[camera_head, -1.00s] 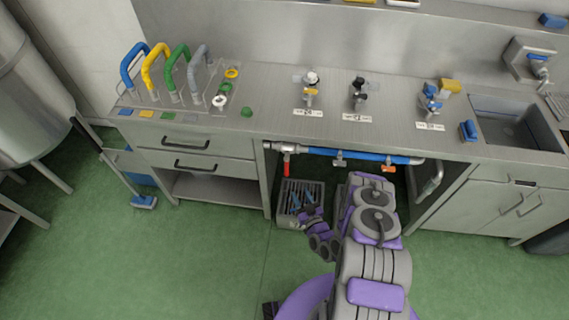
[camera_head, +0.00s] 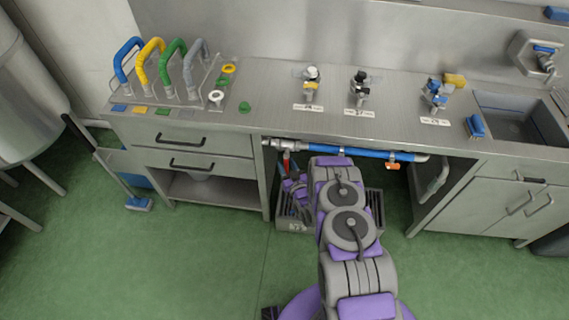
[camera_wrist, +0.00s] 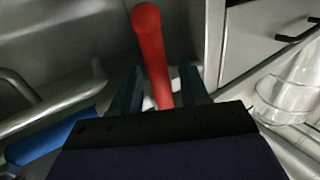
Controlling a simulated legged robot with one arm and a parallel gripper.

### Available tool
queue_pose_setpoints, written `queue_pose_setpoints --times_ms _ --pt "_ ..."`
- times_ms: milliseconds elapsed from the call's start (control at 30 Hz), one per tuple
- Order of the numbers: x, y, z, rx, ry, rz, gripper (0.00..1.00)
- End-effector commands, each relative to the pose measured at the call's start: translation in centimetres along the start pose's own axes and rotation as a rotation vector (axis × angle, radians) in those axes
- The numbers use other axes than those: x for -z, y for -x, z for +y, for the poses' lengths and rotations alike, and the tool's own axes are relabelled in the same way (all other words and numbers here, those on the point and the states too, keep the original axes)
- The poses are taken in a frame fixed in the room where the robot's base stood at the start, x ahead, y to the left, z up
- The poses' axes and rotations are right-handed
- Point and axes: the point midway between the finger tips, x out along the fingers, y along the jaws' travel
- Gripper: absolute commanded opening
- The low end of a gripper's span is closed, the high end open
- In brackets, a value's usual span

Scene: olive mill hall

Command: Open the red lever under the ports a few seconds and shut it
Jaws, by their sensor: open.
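The red lever (camera_head: 286,158) hangs under the counter at the left end of the blue pipe (camera_head: 350,153), partly hidden by my gripper in the head view. In the wrist view the red lever (camera_wrist: 150,45) stands between my gripper's two dark fingers, with its rounded end beyond them. My gripper (camera_wrist: 160,88) is open around the lever, with a gap visible on the finger sides. Whether a finger touches it I cannot tell. In the head view my gripper (camera_head: 287,172) is under the counter. The ports (camera_head: 310,85) stand on the counter above.
A grey grated crate (camera_head: 290,224) is on the floor below, partly behind my arm. The drawer unit (camera_head: 205,161) is close on the left. An orange tag (camera_head: 392,166) hangs from the pipe on the right. Green floor in front is clear.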

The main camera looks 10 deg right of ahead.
Motion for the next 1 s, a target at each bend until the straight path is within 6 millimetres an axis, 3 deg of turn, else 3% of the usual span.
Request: queue_pose_setpoints --times_ms 200,567,1000 --pt "0.0 -2.3 0.0 0.001 0.001 0.003 0.45" --pt "0.0 -2.7 0.0 0.000 0.000 -0.001 0.45" --pt "-0.1 -2.6 0.0 0.001 0.000 -0.001 0.04"
